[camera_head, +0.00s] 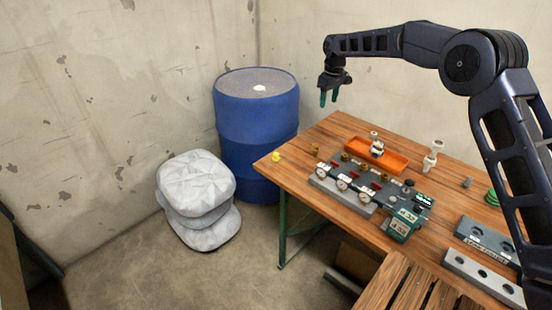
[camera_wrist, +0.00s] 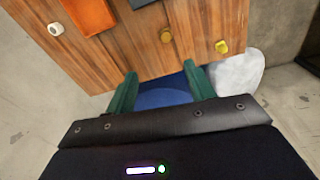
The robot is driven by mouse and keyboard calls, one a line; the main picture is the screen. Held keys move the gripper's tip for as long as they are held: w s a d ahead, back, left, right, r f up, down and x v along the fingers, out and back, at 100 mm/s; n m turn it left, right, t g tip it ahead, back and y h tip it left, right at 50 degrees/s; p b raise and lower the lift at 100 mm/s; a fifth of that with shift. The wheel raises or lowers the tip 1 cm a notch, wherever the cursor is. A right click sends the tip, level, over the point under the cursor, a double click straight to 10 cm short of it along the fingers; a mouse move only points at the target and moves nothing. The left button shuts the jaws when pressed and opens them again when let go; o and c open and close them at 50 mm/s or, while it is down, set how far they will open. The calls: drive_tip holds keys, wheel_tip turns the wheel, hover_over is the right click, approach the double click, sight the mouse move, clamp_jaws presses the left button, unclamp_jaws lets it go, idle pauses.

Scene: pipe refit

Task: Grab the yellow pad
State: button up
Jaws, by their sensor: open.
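The small yellow pad (camera_head: 276,157) sits near the left corner of the wooden table in the head view. A yellow piece that looks like it shows in the wrist view (camera_wrist: 221,46), close to the table's edge. My gripper (camera_head: 329,98) hangs in the air above the table's back edge, to the right of and above the pad. Its green fingers are apart with nothing between them; in the wrist view my gripper (camera_wrist: 158,84) has the blue drum behind its fingers. The pad is clear of the fingers and uncovered.
An orange tray (camera_head: 391,160) with white fittings and a grey gauge manifold (camera_head: 343,195) stand on the table (camera_head: 318,146). A brass fitting (camera_head: 315,149) lies right of the pad. A blue drum (camera_head: 256,120) and stacked grey sacks (camera_head: 197,184) stand on the floor beyond the table's left edge.

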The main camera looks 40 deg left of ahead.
drive_tip(key=s+a+f+n, duration=0.2)
drive_tip(key=s+a+f, duration=0.7)
drive_tip(key=n, duration=0.1)
approach(276, 153)
drive_tip(key=shift+w+a+f+h, duration=0.2)
drive_tip(key=shift+w+a+h, duration=0.1)
drive_tip(key=shift+a, duration=0.25)
wheel_tip(276, 153, down, 5)
drive_tip(key=shift+s+f, duration=0.1)
drive_tip(key=shift+f, duration=0.1)
drive_tip(key=shift+d+f, duration=0.15)
drive_tip(key=shift+f, duration=1.15)
drive_tip(key=shift+d+f, duration=0.15)
drive_tip(key=shift+f, duration=1.2)
drive_tip(key=c, duration=1)
drive_tip(key=shift+c, duration=0.2)
